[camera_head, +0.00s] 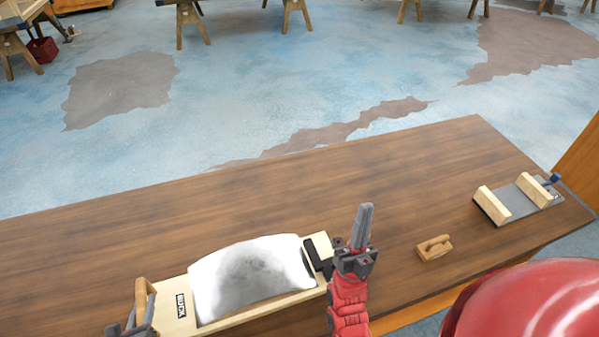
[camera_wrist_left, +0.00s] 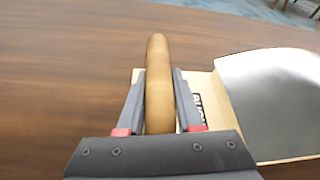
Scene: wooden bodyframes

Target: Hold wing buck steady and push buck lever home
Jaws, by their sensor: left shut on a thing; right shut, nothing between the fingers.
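The wing buck (camera_head: 176,314) is a pale wooden board with a black label, lying on the brown bench under a curved, shiny metal panel (camera_head: 250,278). My left gripper (camera_head: 140,318) is shut on the upright wooden handle (camera_head: 143,295) at the board's left end. The left wrist view shows the handle (camera_wrist_left: 158,75) between both fingers. A dark part, apparently the buck lever (camera_head: 319,252), sits at the board's right end. My right gripper (camera_head: 362,226) is shut and empty just right of it, fingers upward. I cannot tell whether it touches the lever.
Farther right is a grey plate fixture (camera_head: 520,200) with two wooden bars and a blue knob. The bench top (camera_head: 300,195) behind the buck is clear.

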